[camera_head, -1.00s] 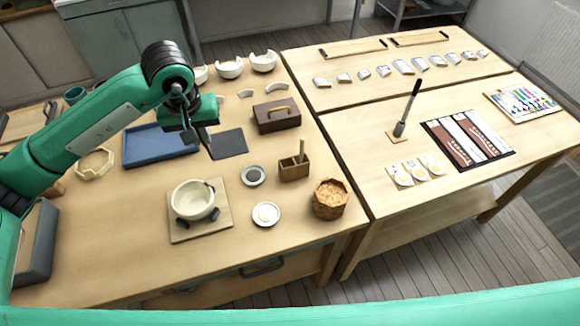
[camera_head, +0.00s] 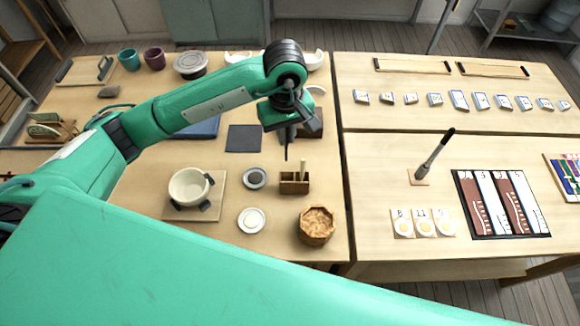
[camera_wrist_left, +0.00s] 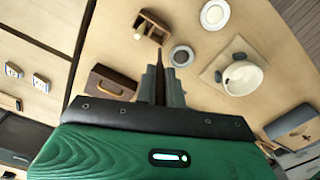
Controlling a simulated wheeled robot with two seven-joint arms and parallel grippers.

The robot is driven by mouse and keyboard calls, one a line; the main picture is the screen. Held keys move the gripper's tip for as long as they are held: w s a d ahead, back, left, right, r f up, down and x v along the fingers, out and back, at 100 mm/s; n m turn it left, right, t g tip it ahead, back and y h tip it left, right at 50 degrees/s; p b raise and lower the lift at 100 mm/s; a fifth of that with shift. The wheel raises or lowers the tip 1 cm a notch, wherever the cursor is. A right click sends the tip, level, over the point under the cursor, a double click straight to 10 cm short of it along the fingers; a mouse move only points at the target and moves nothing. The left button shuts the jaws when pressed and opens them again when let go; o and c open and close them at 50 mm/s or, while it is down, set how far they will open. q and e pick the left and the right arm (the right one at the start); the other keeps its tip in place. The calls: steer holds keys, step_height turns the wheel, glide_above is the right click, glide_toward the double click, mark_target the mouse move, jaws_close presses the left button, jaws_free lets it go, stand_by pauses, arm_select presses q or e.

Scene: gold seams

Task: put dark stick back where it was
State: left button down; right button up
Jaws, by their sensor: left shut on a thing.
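My left gripper (camera_head: 287,135) is shut on a thin dark stick (camera_head: 286,153), which points down from the fingers. In the left wrist view the stick (camera_wrist_left: 159,58) shows between the finger ends. The small wooden holder (camera_head: 295,188) stands on the table just below and beyond the stick's tip in the picture. A pale stick (camera_head: 303,169) stands in its right part. The holder (camera_wrist_left: 153,20) also shows in the wrist view, ahead of the fingers. The dark stick looks apart from the holder. My right gripper is not in view.
A dark saucer (camera_head: 255,178), a white dish (camera_head: 251,220) and a woven-looking round pot (camera_head: 317,225) stand around the holder. A cream bowl (camera_head: 188,187) sits on a board to the left. A brown box (camera_head: 312,127) stands behind the gripper.

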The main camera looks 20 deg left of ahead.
arm_select(q)
step_height(320, 180, down, 11)
steer(key=p, duration=0.3)
steer(key=shift+r, duration=0.15)
step_height(320, 180, down, 4)
steer(key=shift+f+p, duration=0.15)
steer(key=shift+p, duration=0.2)
steer(key=c, duration=1.8)
jaws_free()
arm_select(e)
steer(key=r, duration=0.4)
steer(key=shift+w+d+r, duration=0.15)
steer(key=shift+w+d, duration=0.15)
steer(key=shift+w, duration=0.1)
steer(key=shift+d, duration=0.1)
arm_select(q)
steer(key=shift+d+r, duration=0.1)
steer(key=shift+r, duration=0.1)
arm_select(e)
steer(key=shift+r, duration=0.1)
